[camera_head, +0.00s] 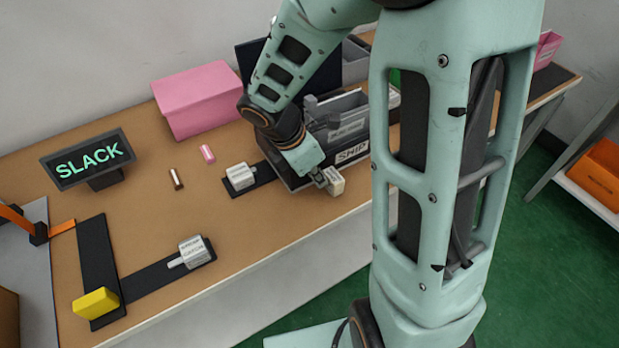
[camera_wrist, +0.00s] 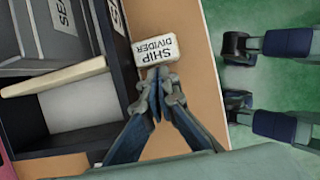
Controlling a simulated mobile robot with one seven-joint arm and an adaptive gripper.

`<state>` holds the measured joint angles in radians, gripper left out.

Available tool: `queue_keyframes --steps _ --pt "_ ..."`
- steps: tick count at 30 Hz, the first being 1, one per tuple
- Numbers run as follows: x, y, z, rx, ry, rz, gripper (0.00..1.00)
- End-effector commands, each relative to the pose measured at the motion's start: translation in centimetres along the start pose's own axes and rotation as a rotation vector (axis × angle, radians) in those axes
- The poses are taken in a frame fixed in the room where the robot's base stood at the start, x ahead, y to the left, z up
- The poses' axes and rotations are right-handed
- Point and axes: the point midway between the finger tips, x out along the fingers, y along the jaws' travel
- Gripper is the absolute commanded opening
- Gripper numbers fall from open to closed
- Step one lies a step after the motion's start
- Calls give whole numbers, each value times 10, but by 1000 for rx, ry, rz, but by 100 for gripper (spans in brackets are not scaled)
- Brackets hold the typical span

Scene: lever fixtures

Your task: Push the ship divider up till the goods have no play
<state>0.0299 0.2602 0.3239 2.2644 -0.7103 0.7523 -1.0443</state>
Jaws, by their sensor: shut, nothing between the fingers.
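The ship divider's white labelled block (camera_wrist: 155,50) sits at the front edge of a dark bin (camera_wrist: 95,105) in the wrist view. It also shows in the head view (camera_head: 335,181). A cream board (camera_wrist: 55,77) stands across the bin, between a grey box (camera_wrist: 55,30) and an empty pale-floored space. My gripper (camera_wrist: 158,82) is shut and empty, its tips right at the lower edge of the labelled block; whether they touch cannot be told. In the head view my gripper (camera_head: 321,178) is beside the block and partly hidden by my wrist. A display (camera_head: 87,160) reads SLACK.
Another block on a dark track (camera_head: 241,176) stands left of the bin. A pink box (camera_head: 197,98) is behind, and two small cylinders (camera_head: 207,153) lie on the table. A yellow block (camera_head: 96,303) and a grey block (camera_head: 193,250) are at front left. Bare tabletop lies between.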

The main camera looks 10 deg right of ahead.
Motion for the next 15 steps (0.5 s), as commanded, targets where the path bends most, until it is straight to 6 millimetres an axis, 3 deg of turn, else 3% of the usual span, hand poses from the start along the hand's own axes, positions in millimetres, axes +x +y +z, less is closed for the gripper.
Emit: queue_keyframes --steps 15 --pt "3 0 12 0 -1 -1 0"
